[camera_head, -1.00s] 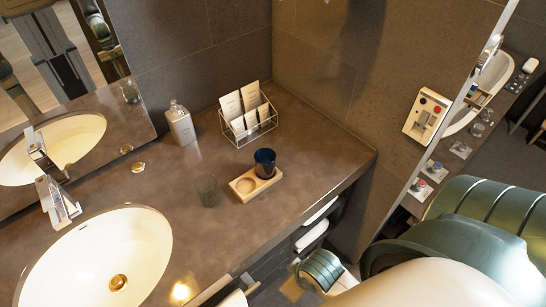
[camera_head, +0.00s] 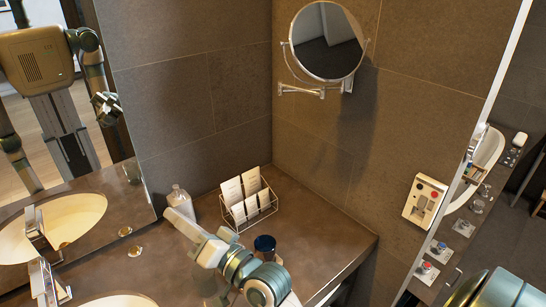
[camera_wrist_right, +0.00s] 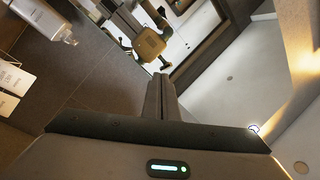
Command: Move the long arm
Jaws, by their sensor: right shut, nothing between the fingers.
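A round, chrome-framed mirror (camera_head: 326,40) hangs on the tiled wall. A jointed chrome arm (camera_head: 300,90) runs below it from the left to a wall mount (camera_head: 347,82). It is the only long arm of the place that I can make out. My right gripper (camera_head: 172,214) is shut and empty over the counter, in front of the bottle, well below and left of the round mirror. Its closed fingers (camera_wrist_right: 160,88) also show in the right wrist view, with nothing between them. My left gripper is not in view.
A basin is at the lower left. A switch panel (camera_head: 425,201) is on the right wall. The air below the mirror arm is free.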

